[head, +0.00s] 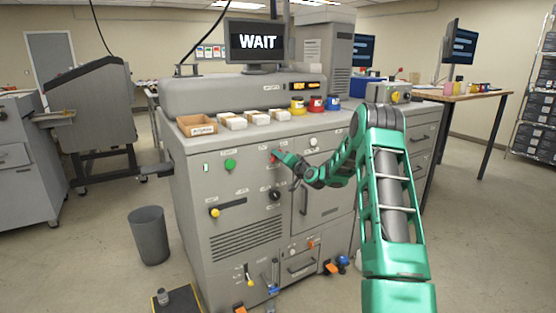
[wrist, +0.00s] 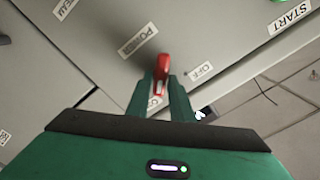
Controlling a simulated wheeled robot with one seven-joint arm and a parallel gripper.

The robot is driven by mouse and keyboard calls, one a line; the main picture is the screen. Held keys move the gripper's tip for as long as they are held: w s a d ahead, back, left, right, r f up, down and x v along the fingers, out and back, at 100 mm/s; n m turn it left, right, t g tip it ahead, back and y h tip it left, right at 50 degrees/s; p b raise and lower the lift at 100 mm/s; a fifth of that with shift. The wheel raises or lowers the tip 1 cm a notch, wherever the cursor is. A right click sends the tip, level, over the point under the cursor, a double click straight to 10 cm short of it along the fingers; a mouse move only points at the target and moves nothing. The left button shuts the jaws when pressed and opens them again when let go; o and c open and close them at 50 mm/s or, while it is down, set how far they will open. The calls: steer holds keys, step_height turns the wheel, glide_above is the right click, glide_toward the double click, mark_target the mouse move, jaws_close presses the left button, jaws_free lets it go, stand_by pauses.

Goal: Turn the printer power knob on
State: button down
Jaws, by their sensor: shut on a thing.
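The red power knob (head: 273,159) is on the front panel of the grey machine, in the upper middle. In the wrist view the knob (wrist: 162,68) stands between my two green fingers, beside a "POWER" label (wrist: 138,39) and an "OFF" label (wrist: 201,71). A further label (wrist: 155,103) is partly hidden by my fingers. My gripper (head: 280,156) meets the panel from the right and is shut on the knob; it also shows in the wrist view (wrist: 162,83). I cannot tell which label the knob points to. The monitor (head: 257,42) on top reads "WAIT".
A green button (head: 230,165) is left of the red knob, and a black knob (head: 275,195) is below it. A yellow-tipped lever (head: 215,212) is lower left. Ink pots (head: 316,104) and boxes stand on the ledge. A grey bin (head: 149,236) stands on the floor at left.

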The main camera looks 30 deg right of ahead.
steer(key=shift+d+f, duration=0.1)
steer(key=shift+f, duration=0.1)
steer(key=c, duration=1.6)
jaws_free()
steer(key=shift+o, duration=0.2)
steer(key=shift+r, duration=0.1)
steer(key=shift+s, duration=0.1)
steer(key=s, duration=1)
steer(key=shift+s, duration=0.25)
